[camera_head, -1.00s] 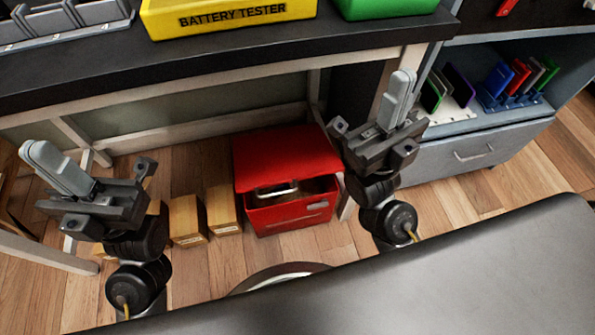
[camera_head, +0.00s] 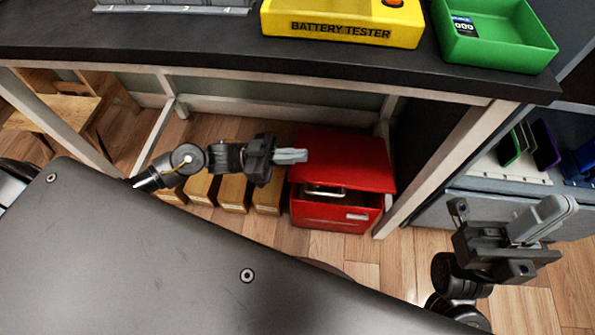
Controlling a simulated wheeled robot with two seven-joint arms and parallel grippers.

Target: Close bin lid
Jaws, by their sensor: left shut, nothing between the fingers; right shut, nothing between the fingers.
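The red bin (camera_head: 333,216) stands on the wooden floor under the workbench. Its red lid (camera_head: 345,160) is raised at a slant, and an opening shows along the front with a metal handle-like piece (camera_head: 325,191) in it. My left gripper (camera_head: 304,156) is shut and empty. It points right, and its fingertips overlap the left part of the lid in the picture; I cannot tell whether they touch it. My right gripper (camera_head: 567,206) is shut and empty, in front of the shelf unit at the right, well away from the bin.
The workbench (camera_head: 200,40) overhangs the bin, with a white leg (camera_head: 440,165) just right of it. Several wooden boxes (camera_head: 235,192) stand left of the bin. A yellow battery tester (camera_head: 345,22) and a green tray (camera_head: 495,35) sit on top. Floor is clear in front of the bin.

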